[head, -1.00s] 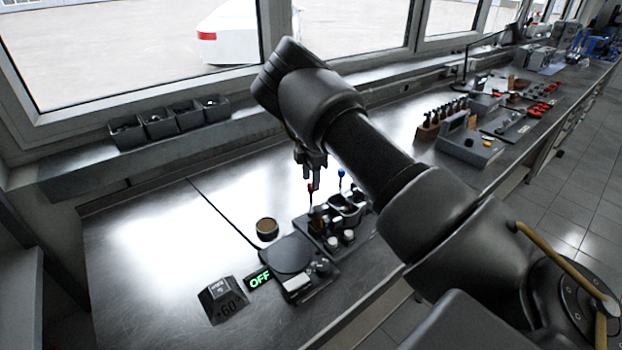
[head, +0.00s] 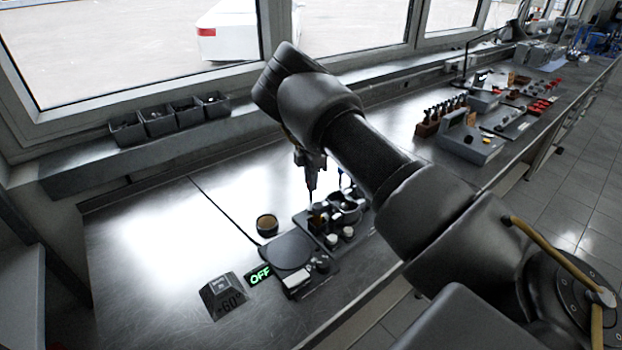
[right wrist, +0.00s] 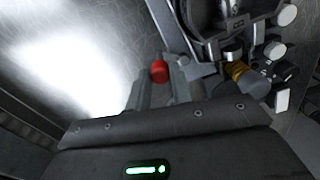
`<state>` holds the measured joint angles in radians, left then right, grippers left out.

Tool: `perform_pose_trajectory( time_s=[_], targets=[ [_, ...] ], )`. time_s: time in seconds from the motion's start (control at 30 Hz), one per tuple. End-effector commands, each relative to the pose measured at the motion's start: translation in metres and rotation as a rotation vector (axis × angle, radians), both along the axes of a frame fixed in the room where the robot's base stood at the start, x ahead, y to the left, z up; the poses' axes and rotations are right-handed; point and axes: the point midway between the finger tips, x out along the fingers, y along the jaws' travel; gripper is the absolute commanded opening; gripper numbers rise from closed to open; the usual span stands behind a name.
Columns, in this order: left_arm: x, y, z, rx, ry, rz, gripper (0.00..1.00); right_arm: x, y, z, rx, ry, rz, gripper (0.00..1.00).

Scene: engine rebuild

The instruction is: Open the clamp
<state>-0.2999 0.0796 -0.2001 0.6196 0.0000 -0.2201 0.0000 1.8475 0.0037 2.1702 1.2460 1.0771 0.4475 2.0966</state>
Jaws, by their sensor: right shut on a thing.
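My right gripper (head: 311,194) points down over the clamp fixture (head: 328,238). In the right wrist view the red knob (right wrist: 159,71) sits between the two fingers of the right gripper (right wrist: 161,80), which are shut on it. The knob is the top of a lever; in the head view the gripper hides it. The fixture also shows in the right wrist view (right wrist: 196,45), with a round opening and small fittings. My left gripper is not in view.
A dark round plate device (head: 290,250) with an OFF display (head: 260,275) stands just left of the fixture. A small round cup (head: 267,224) and a block marked 60° (head: 222,296) are nearby. Bins (head: 158,122) line the window ledge.

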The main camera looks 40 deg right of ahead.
Motion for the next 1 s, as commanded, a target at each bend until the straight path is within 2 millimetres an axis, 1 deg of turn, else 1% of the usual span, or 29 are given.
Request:
perform_pose_trajectory(
  time_s=[0.17, 0.37, 1.0],
  targets=[
    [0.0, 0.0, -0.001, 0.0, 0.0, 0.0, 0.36, 0.001, 0.002, -0.001, 0.0, 0.0, 0.045, 0.0],
    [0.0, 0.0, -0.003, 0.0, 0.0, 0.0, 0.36, 0.005, 0.006, -0.001, -0.001, -0.001, 0.166, 0.0],
    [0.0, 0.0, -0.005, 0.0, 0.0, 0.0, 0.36, 0.01, 0.03, 0.0, -0.002, 0.001, 0.765, 0.0]
  ],
)
